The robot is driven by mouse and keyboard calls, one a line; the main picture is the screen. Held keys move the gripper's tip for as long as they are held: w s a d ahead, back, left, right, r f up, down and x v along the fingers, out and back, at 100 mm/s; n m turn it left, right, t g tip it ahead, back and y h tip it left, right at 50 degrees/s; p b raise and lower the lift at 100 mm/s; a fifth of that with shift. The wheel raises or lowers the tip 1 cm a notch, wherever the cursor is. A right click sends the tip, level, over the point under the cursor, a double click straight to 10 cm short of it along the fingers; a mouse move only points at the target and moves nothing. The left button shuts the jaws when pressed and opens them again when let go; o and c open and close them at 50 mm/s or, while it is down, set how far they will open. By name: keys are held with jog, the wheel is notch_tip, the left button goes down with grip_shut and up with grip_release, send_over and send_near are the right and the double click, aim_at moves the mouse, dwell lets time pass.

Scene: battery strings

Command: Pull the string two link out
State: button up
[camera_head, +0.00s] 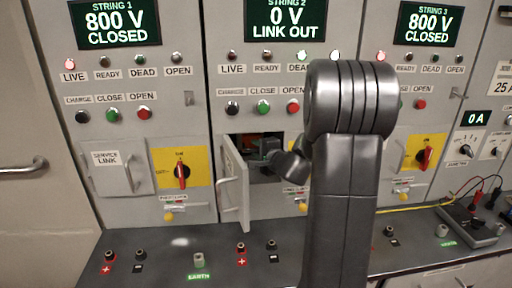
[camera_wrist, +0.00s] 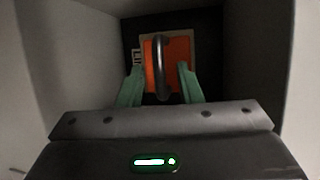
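The string two link, an orange block (camera_wrist: 180,52) with a dark curved handle (camera_wrist: 160,62), is at the back of the open compartment in the wrist view. In the head view my gripper reaches into the compartment, partly hidden by my arm. The string two screen (camera_head: 287,20) reads 0 V LINK OUT. How far the block is seated cannot be told.
The compartment door (camera_head: 234,180) stands open on the left of the opening. Compartment walls lie close on both sides of my gripper. A grey ledge (camera_head: 180,262) with terminals runs below. String one's link door (camera_head: 112,168) is closed. A meter with leads (camera_head: 470,222) lies at the right.

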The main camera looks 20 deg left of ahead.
jog(key=shift+w+a+f, duration=0.1)
jog(key=shift+w+a, duration=0.15)
jog(key=shift+a, duration=0.05)
grip_shut()
jog(key=s+d+b, duration=0.1)
jog(key=s+b, duration=0.1)
jog(key=b, duration=0.1)
jog(key=shift+d, duration=0.1)
jog(key=shift+f, duration=0.1)
dwell(0.3)
